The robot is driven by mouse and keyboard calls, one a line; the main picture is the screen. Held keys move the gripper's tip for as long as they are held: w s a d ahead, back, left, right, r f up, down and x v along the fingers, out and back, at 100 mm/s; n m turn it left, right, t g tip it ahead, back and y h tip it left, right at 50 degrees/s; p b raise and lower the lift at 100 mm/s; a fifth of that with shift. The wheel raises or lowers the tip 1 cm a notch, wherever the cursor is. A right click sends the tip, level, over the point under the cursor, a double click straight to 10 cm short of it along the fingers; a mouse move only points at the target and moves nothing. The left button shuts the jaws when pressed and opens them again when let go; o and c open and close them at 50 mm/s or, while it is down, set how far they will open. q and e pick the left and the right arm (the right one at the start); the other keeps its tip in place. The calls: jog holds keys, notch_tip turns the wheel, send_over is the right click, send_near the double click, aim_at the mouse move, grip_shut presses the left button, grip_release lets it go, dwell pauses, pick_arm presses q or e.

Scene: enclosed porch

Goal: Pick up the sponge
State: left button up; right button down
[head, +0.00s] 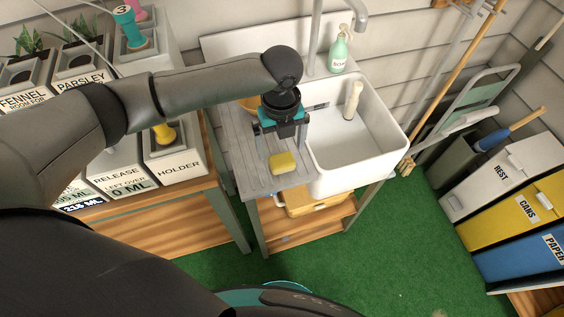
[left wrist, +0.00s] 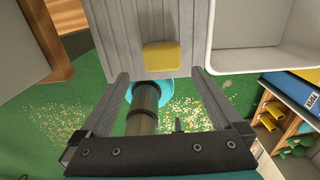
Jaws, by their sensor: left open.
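A yellow sponge (head: 283,162) lies on the grey wooden drainboard (head: 240,150) left of the sink, near its front edge. In the left wrist view the sponge (left wrist: 163,56) shows beyond the fingertips, roughly centred between the two fingers. My left gripper (head: 281,143) is above the drainboard, a little behind the sponge in the head view, with its fingers pointing down. It is open and empty; its fingers are wide apart in the left wrist view (left wrist: 160,78). My right gripper is not in view.
The white sink basin (head: 350,170) is right of the drainboard and holds a pale cylindrical object (head: 353,100). A green soap bottle (head: 339,50) stands on the back ledge. Labelled planter boxes (head: 175,165) stand at the left. Labelled bins (head: 500,180) are at the right.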

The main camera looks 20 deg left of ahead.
aim_at(282, 159)
pick_arm(q)
jog(key=f, duration=0.4)
jog(key=f+b, duration=0.1)
jog(key=f, duration=0.2)
jog(key=shift+w+f, duration=0.1)
jog(key=shift+w, duration=0.15)
jog(key=c, duration=1.2)
